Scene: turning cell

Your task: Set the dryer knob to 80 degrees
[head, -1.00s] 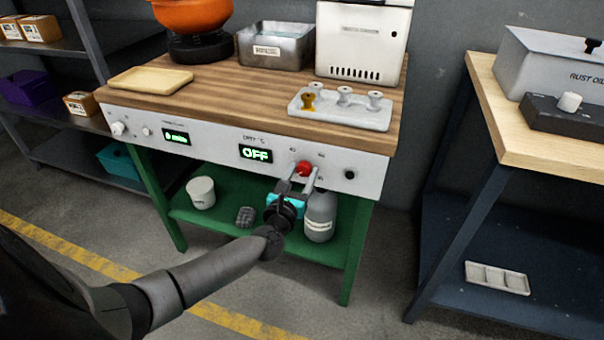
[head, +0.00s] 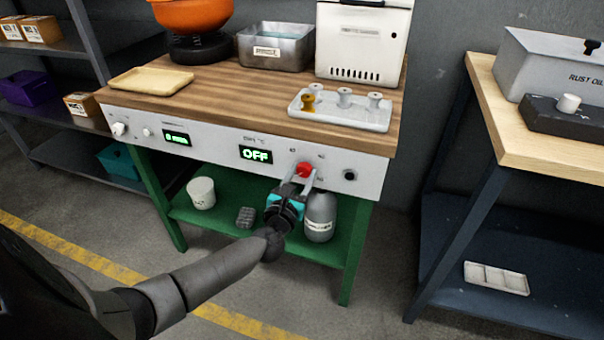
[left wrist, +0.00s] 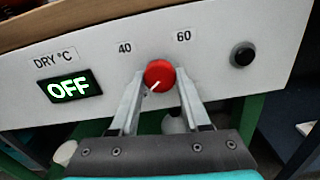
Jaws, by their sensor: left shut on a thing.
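The red dryer knob (left wrist: 159,76) is on the white front panel (head: 224,141); it also shows in the head view (head: 304,169). Its white pointer mark points down and to the left in the left wrist view. Labels 40 (left wrist: 125,47) and 60 (left wrist: 183,36) stand above it; any lower label is hidden by the fingers. The dryer display (left wrist: 70,87) reads OFF. My left gripper (left wrist: 161,90) is shut on the knob, one finger on each side. My right gripper is not in view.
A black button (left wrist: 242,54) is to the knob's right. A second display (head: 177,138) and white knobs (head: 119,129) are at the panel's left. A grey bottle (head: 320,216) stands on the green shelf close behind my gripper. Above, the bench holds a tray of spools (head: 341,113).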

